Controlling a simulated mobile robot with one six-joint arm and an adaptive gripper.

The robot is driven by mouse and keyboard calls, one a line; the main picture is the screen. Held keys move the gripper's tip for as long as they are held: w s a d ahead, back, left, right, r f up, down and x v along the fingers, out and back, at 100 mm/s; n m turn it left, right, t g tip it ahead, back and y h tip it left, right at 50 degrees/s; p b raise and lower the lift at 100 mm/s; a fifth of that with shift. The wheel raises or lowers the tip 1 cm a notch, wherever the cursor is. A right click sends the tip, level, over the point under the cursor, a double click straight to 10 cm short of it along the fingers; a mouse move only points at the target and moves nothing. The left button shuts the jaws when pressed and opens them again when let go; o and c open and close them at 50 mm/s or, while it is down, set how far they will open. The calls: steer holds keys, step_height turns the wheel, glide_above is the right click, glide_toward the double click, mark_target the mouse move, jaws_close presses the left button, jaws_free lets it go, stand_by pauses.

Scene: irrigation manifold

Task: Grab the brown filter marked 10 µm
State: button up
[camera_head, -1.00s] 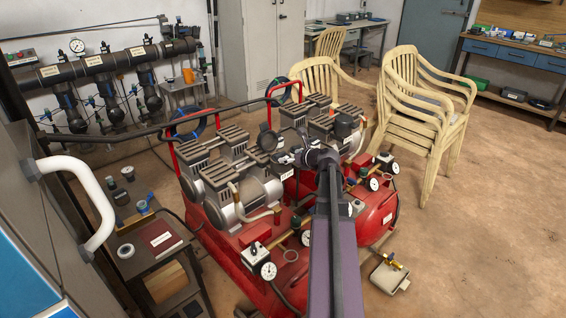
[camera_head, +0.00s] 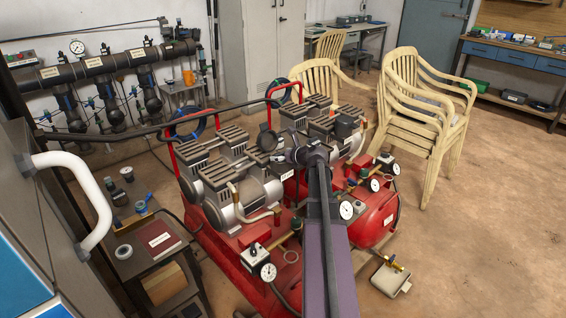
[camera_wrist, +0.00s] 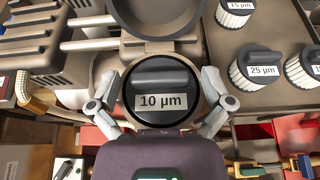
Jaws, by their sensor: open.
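The filter marked 10 µm (camera_wrist: 160,78) is near the middle of the wrist view. It shows a round dark cap with a raised grip bar and a white label. Its body below the cap is hidden, so I cannot see a brown colour. My gripper (camera_wrist: 157,97) is open, with one finger at the left and one at the right of the cap. I cannot tell whether either finger touches it. In the head view my gripper (camera_head: 288,155) is over the red compressor machine, and the filter cannot be made out there.
White pleated filters stand at the right of the wrist view, one marked 25 µm (camera_wrist: 256,70) and one marked 15 µm (camera_wrist: 235,12). Red compressor tanks (camera_head: 375,215) carry gauges. Stacked chairs (camera_head: 425,115) stand behind right.

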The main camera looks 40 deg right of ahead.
mark_target(281, 154)
stand_by(0.3)
steer(key=c, duration=1.1)
steer(key=shift+r, duration=0.15)
step_height(281, 154, up, 10)
steer(key=p, duration=1)
